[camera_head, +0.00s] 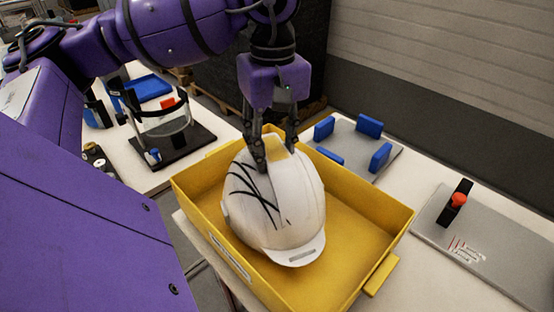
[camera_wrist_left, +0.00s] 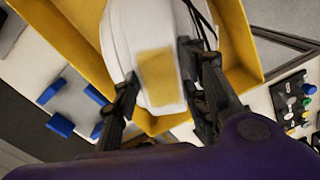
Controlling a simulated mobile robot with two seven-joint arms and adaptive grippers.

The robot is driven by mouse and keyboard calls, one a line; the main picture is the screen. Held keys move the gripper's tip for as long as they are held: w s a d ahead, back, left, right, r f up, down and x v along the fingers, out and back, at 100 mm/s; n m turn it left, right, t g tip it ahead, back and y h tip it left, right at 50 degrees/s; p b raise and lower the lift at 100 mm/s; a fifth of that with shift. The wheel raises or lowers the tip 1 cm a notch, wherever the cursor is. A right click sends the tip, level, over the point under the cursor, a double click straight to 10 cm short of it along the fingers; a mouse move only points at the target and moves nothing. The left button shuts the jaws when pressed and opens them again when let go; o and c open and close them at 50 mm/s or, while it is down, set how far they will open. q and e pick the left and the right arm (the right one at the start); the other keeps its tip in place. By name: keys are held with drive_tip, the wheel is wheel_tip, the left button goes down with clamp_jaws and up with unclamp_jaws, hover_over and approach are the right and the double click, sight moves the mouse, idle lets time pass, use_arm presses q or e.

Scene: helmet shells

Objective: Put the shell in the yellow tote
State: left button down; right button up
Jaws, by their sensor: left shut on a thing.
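The white helmet shell (camera_head: 285,205), with black streaks on its side and a yellow patch on top, is inside the walls of the yellow tote (camera_head: 360,194), towards its left side. I cannot tell whether it rests on the tote floor. My left gripper (camera_head: 274,158) points down and is shut on the shell's upper part. In the left wrist view the shell (camera_wrist_left: 157,45) sits between the two fingers of my left gripper (camera_wrist_left: 165,88), and the tote (camera_wrist_left: 72,28) shows around it. My right gripper is not in view.
A grey plate with blue blocks (camera_head: 369,126) lies behind the tote. A grey panel with a red-knobbed black clamp (camera_head: 458,200) is at right. A black-based stand (camera_head: 172,147) and blue tray (camera_head: 149,87) are at back left. The tote's right half is empty.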

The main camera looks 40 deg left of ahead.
use_arm(q)
drive_tip(key=shift+w+a+f+b, duration=0.3)
drive_tip(key=shift+w+a+f, duration=0.15)
drive_tip(key=shift+f, duration=0.25)
wheel_tip(320, 180, down, 3)
drive_tip(key=shift+a+f+b, duration=0.1)
drive_tip(key=shift+b, duration=0.8)
drive_tip(key=shift+f, duration=0.15)
drive_tip(key=c, duration=1)
unclamp_jaws()
drive_tip(key=shift+c, duration=0.2)
wheel_tip(320, 180, up, 12)
drive_tip(key=shift+r+p, duration=0.1)
drive_tip(key=shift+p, duration=0.45)
drive_tip(key=shift+r, duration=0.15)
